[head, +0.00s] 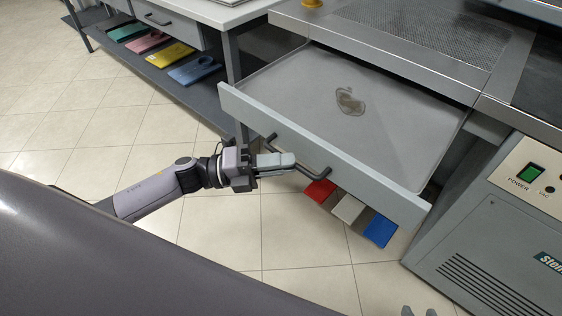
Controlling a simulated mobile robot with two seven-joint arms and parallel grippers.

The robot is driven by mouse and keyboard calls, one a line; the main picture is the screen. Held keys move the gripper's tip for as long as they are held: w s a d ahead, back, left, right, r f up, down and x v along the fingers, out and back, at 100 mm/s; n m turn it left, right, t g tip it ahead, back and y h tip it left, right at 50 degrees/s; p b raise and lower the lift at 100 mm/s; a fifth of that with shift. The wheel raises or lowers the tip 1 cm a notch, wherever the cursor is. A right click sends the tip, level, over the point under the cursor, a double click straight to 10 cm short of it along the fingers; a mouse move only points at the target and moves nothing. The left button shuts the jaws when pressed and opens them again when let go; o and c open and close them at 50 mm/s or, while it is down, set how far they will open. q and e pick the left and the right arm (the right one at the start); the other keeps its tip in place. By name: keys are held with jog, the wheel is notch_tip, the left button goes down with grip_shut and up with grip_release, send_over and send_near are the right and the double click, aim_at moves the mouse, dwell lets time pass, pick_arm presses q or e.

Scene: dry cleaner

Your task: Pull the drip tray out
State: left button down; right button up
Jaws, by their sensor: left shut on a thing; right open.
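The drip tray (300,95) is a wide, shallow grey drawer, standing well out from under the perforated metal worktop. A dark wet-looking patch (350,101) lies on its floor. Its light grey front panel (375,190) carries a dark bar handle (312,160). My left gripper (284,160) is shut on the handle near its left part, with its fingers covering some of the bar. Only the tips of my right gripper (419,312) show at the bottom edge, apart and empty, well away from the tray.
A machine cabinet (500,235) with a green power switch (530,173) stands to the right of the tray. A table (165,30) with a lower shelf of coloured folded items is at the left. Red, white and blue items (348,208) show below the tray. The tiled floor in front is clear.

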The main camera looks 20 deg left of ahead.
pick_arm(q)
jog(key=shift+a+r, duration=0.1)
jog(key=shift+r, duration=0.05)
jog(key=c, duration=1.2)
grip_release()
jog(key=shift+o, duration=0.2)
jog(key=b+v, duration=0.1)
jog(key=v, duration=0.6)
